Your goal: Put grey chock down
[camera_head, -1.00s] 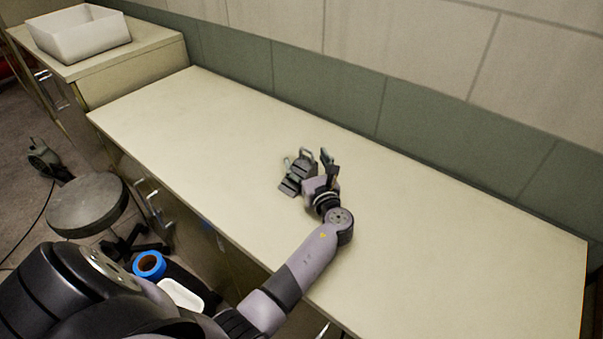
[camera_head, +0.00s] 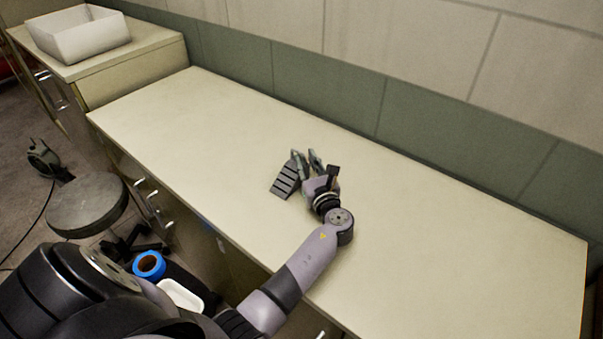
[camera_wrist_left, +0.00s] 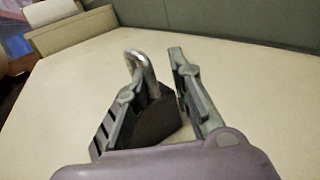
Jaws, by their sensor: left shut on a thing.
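The grey chock (camera_head: 286,180) is a dark wedge with a ribbed sloping face, at or just above the middle of the bench top (camera_head: 420,240). I cannot tell whether it touches the surface. My left gripper (camera_head: 308,161) is at its right side. In the left wrist view, the chock (camera_wrist_left: 154,122) shows between the fingers and beyond the left finger, with its metal loop handle (camera_wrist_left: 142,68) standing up. The left gripper (camera_wrist_left: 152,78) is shut on the chock, though a gap shows beside the right finger. My right gripper is not in view.
The bench is otherwise clear. A white bin (camera_head: 80,38) stands on the higher cabinet at the back left. A round stool (camera_head: 88,205), a blue tape roll (camera_head: 149,265) and a white tray (camera_head: 181,296) are below the bench's front edge. A wall runs behind.

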